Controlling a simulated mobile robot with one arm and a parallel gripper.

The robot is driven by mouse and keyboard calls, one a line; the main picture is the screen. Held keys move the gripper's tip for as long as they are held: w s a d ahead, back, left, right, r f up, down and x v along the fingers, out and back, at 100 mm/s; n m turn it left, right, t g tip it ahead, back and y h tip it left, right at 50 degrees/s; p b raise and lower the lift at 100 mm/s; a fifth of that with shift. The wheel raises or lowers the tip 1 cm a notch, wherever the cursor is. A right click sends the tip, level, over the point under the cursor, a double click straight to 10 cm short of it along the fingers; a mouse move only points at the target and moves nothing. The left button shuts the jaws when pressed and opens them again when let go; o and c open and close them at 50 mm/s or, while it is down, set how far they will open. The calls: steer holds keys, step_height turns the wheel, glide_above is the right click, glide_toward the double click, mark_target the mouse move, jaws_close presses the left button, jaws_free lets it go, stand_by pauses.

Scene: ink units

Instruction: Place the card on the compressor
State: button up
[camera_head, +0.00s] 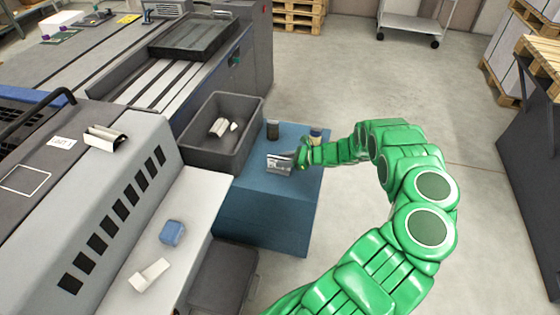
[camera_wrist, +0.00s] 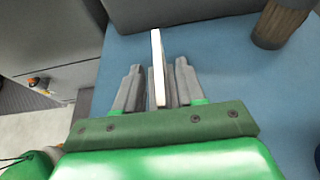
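The card (camera_head: 279,163) is a small pale upright piece with dark markings on top of the blue cabinet (camera_head: 262,215). In the wrist view the card (camera_wrist: 157,65) shows edge-on as a thin white strip. My gripper (camera_head: 296,160) reaches it from the right. In the wrist view the fingers of my gripper (camera_wrist: 157,85) stand on both sides of the card, with narrow gaps visible.
A dark jar (camera_head: 272,130) and another small jar (camera_head: 316,135) stand behind the card on the blue top. A grey bin (camera_head: 245,145) with pale pieces is at its left. A pale shelf (camera_head: 205,205) holds a blue block (camera_head: 172,232).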

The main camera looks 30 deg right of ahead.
steer(key=v, duration=0.9)
steer(key=shift+s+d, duration=0.25)
